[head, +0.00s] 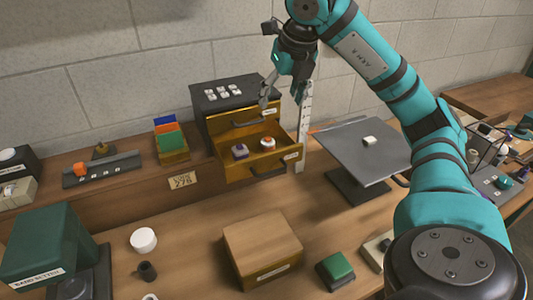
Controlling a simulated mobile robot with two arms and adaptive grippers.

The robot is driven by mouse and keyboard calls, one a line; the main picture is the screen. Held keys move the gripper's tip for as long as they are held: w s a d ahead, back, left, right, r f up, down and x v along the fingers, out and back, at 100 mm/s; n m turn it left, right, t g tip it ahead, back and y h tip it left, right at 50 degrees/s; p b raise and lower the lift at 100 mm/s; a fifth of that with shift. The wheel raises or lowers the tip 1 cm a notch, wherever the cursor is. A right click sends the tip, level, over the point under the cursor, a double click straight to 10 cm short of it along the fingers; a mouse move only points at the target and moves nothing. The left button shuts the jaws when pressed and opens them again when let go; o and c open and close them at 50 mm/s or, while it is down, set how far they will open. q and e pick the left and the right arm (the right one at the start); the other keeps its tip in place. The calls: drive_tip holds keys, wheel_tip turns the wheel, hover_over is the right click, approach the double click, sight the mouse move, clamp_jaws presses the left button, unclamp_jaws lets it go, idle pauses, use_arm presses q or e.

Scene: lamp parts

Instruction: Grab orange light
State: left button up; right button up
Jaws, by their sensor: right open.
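An open yellow-fronted drawer (226,172) juts out of a dark cabinet (200,108). In it sit a small white piece with an orange-red part (268,143) and a purple piece with a white top (240,151). Another small orange piece (80,169) sits on a dark rack at the left. I cannot tell for sure which is the orange light. My right gripper (283,96) is open and empty, with its fingers pointing down, above the drawer and beside the cabinet top. It is apart from the pieces in the drawer. My left gripper is not in view.
A grey tilted plate (350,160) on a stand is right of the drawer. A wooden box (262,248), a green button (337,266) and a white round piece (143,240) stand in front. A white upright strip (304,125) stands beside the drawer.

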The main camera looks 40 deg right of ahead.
drive_tip(key=f, duration=0.1)
drive_tip(key=b, duration=0.2)
approach(269, 139)
drive_tip(key=x, duration=0.4)
drive_tip(key=shift+s+a+f, duration=0.15)
drive_tip(key=shift+a, duration=0.05)
drive_tip(key=shift+w+f+p, duration=0.25)
drive_tip(key=shift+f+p, duration=0.05)
drive_tip(key=shift+f, duration=0.15)
drive_tip(key=x, duration=0.3)
drive_tip(key=p+x, duration=0.1)
drive_tip(key=x, duration=0.1)
drive_tip(key=shift+w+d, duration=0.2)
drive_tip(key=shift+d, duration=0.1)
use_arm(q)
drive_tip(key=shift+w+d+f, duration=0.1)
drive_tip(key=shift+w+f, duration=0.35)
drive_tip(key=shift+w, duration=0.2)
use_arm(e)
drive_tip(key=shift+c, duration=0.3)
drive_tip(key=shift+r, duration=0.1)
drive_tip(key=c, duration=1.1)
